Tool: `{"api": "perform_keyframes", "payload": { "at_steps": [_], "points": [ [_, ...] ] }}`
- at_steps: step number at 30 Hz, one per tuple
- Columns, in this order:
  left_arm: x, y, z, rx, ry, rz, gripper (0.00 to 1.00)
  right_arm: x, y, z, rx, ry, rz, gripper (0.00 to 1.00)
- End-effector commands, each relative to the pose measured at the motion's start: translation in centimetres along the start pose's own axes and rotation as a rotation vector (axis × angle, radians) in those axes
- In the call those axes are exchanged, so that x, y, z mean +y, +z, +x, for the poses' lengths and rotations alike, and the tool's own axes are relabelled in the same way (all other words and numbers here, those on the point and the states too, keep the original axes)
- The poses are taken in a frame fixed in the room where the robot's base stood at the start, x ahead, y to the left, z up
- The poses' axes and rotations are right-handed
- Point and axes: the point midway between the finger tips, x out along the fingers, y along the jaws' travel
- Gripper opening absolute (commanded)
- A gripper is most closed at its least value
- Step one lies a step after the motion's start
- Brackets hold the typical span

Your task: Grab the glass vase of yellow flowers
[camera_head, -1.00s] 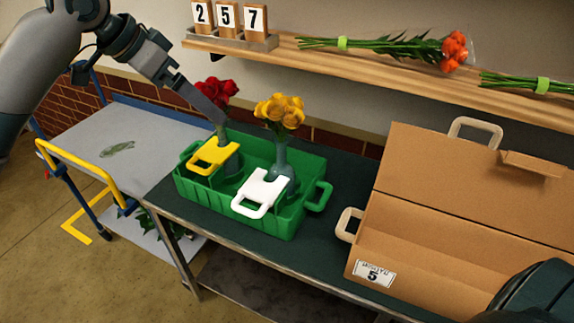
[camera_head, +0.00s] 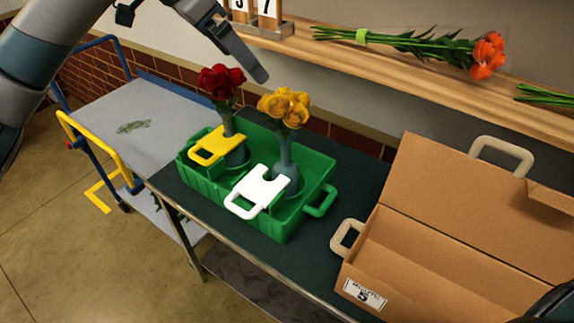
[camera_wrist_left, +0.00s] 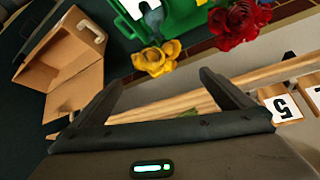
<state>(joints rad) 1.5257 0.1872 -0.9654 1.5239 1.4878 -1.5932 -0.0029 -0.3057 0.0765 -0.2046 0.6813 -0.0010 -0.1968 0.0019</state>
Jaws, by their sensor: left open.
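The glass vase (camera_head: 285,160) of yellow flowers (camera_head: 284,106) stands upright in the right part of a green crate (camera_head: 297,226), with a white handled plate (camera_head: 261,186) at its front. Its yellow blooms (camera_wrist_left: 157,58) and part of the vase (camera_wrist_left: 153,19) show at the top of the left wrist view. My left gripper (camera_head: 258,74) is above and just left of the yellow blooms in the head view, apart from them. Its fingers (camera_wrist_left: 160,85) are spread with nothing held between them. My right gripper is not in view.
A vase of red flowers (camera_head: 221,80) with a yellow handled plate (camera_head: 216,146) stands left in the crate. An open cardboard box (camera_head: 440,260) is at the right. A wooden shelf (camera_head: 400,85) with an orange bouquet (camera_head: 487,56) and number blocks (camera_head: 268,12) runs behind.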

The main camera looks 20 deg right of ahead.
Motion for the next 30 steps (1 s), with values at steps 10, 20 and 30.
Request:
{"api": "perform_keyframes", "payload": {
  "at_steps": [10, 20, 30],
  "points": [
    [0.1, -0.1, 1.7, -0.002, 0.003, 0.0, 1.0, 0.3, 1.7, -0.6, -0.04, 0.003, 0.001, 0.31],
    [0.1, -0.2, 7.2, -0.002, 0.004, -0.001, 1.0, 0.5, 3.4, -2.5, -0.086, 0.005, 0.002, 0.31],
    [0.1, -0.1, 11.8, 0.0, 0.001, 0.001, 1.0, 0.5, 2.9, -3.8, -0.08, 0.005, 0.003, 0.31]
  ]
}}
